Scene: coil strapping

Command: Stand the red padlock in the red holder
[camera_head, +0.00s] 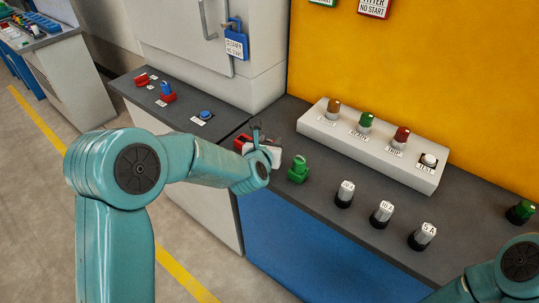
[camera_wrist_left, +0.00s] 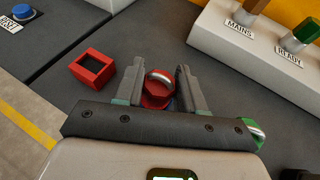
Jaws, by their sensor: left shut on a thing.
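The red padlock (camera_wrist_left: 156,94) with its silver shackle is between the fingers of my left gripper (camera_wrist_left: 158,82) in the left wrist view. The gripper is shut on it. The red holder (camera_wrist_left: 92,68), a square open frame, sits empty on the dark bench top, left of the gripper and apart from the padlock. In the head view the holder (camera_head: 242,143) is just left of my left gripper (camera_head: 262,138), which mostly hides the padlock. My right gripper is out of view; only part of its arm shows at the lower right.
A green padlock (camera_head: 298,170) stands just right of my left gripper. A white indicator box (camera_head: 370,150) runs along the back. Several grey-topped cylinders, such as one (camera_head: 345,194), stand at the front. A blue button (camera_head: 205,115) is on the left bench.

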